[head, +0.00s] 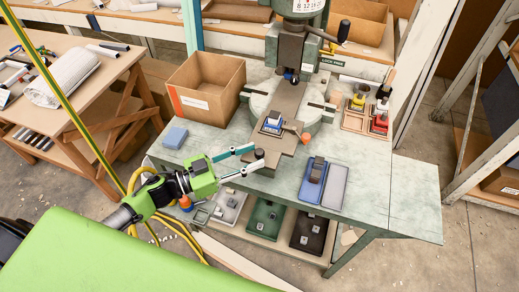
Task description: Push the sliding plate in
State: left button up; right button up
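The sliding plate (281,145) is a brown-grey strip running forward from under the fly press (290,50) toward the bench's front edge. A dark round knob (259,154) stands at its front end. A blue fixture (272,123) with a pale part sits on the plate, in front of the press ram. My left gripper (256,158) reaches in from the left at the front of the plate. Its two fingers are spread, with the knob between or just behind their tips; I cannot tell whether they touch it. My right gripper is out of view.
A cardboard box (207,90) and a blue block (175,137) are on the bench to the left. A blue tray (313,184) lies right of the plate. Several trays sit on the shelf below.

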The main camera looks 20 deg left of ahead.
aim_at(260, 151)
pick_arm(q)
jog(key=shift+x, duration=1.65)
